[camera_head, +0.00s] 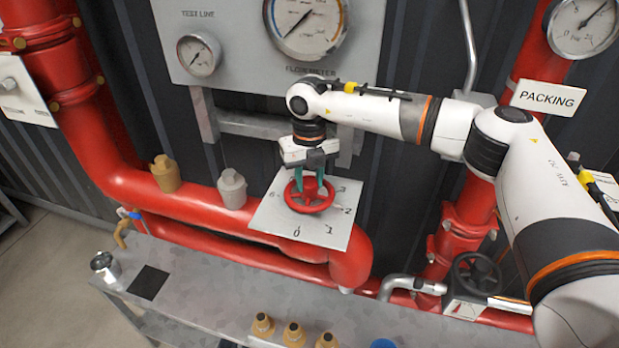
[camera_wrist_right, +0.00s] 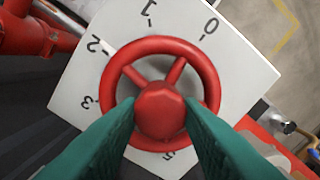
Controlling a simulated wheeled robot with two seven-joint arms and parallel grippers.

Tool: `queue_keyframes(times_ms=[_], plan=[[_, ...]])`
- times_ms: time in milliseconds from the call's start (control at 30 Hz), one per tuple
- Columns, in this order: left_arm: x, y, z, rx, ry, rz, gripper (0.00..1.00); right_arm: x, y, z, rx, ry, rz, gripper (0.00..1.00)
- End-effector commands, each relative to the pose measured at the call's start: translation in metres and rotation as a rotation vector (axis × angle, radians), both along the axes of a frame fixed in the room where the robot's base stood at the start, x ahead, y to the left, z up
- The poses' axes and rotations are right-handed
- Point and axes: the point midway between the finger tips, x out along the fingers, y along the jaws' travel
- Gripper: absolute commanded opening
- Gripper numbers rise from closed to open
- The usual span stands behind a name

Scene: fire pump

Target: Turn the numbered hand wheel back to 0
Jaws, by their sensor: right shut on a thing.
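The red hand wheel (camera_head: 309,207) sits on a white square dial plate (camera_head: 340,233) over the red pipe. In the right wrist view the wheel (camera_wrist_right: 157,45) shows a round rim, spokes and a faceted red hub (camera_wrist_right: 160,110). The plate (camera_wrist_right: 245,70) bears 0, 1, 2, 3 and 5; other marks are hidden by the fingers. My right gripper (camera_head: 315,178) comes from above, its green fingers inside the rim. In the wrist view the fingertips (camera_wrist_right: 160,104) close on both sides of the hub. My left gripper is out of view.
Gauges hang on the grey panel (camera_head: 235,75) behind. Capped stubs (camera_head: 166,174) stand on the pipe left of the plate. A black hand wheel (camera_head: 476,273) stands at right.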

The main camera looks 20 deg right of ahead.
Motion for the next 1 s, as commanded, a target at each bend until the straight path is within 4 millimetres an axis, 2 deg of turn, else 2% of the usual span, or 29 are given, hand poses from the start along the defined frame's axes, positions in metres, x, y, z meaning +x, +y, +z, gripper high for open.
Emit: queue_keyframes(times_ms=[300, 433, 767, 867, 1000], plan=[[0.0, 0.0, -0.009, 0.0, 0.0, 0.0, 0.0, 0.0, 0.0, 0.0, 0.001, -0.001, -0.465, 0.06], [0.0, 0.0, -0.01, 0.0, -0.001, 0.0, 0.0, 0.0, 0.0, 0.001, 0.001, -0.002, -0.552, 0.06], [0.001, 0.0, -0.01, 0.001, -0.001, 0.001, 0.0, 0.001, 0.0, 0.001, 0.001, -0.002, -0.577, 0.06], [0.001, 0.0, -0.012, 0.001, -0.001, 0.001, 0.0, 0.001, 0.0, 0.0, 0.001, -0.002, -0.67, 0.06], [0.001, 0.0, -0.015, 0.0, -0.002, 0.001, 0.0, 0.001, 0.0, 0.0, 0.001, -0.002, -0.884, 0.06]])
